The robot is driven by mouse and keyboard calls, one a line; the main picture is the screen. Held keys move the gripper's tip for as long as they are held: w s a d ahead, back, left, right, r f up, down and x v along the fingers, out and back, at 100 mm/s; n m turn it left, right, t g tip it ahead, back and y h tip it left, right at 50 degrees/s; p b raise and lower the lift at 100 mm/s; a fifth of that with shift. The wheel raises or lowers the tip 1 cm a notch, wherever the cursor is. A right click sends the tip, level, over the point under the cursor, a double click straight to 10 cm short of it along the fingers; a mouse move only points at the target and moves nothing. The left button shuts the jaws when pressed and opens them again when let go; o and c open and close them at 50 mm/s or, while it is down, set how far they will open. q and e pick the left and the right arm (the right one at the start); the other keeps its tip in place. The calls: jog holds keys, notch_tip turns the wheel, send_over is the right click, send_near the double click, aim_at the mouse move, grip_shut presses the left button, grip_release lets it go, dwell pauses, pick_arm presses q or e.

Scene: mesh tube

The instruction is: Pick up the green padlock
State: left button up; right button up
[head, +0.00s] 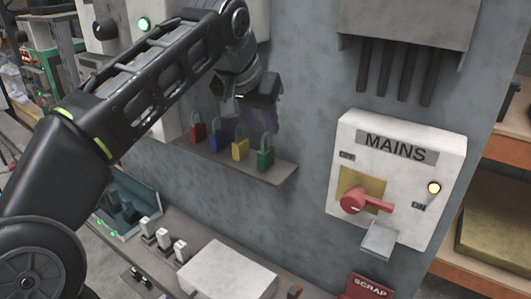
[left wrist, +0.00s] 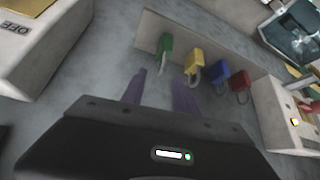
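The green padlock (head: 265,158) stands on a small grey wall shelf (head: 273,175), last on the right in a row with a yellow padlock (head: 240,149), a blue padlock (head: 216,139) and a red padlock (head: 197,131). In the left wrist view the green padlock (left wrist: 165,50) appears beyond the gripper's fingers. My left gripper (head: 262,120) is above and near the right part of the row. In the left wrist view its two purple fingers (left wrist: 160,92) are apart with nothing between them. My right gripper is in neither view.
To the right, a white MAINS box (head: 400,150) with a red handle (head: 362,202) sticks out of the grey wall. Below the shelf are a white box (head: 228,274) and white switches (head: 163,238) on a bench. Dark conduits (head: 395,75) hang at upper right.

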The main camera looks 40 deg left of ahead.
aim_at(265, 133)
pick_arm(q)
jog(key=shift+x, duration=2.55)
grip_shut()
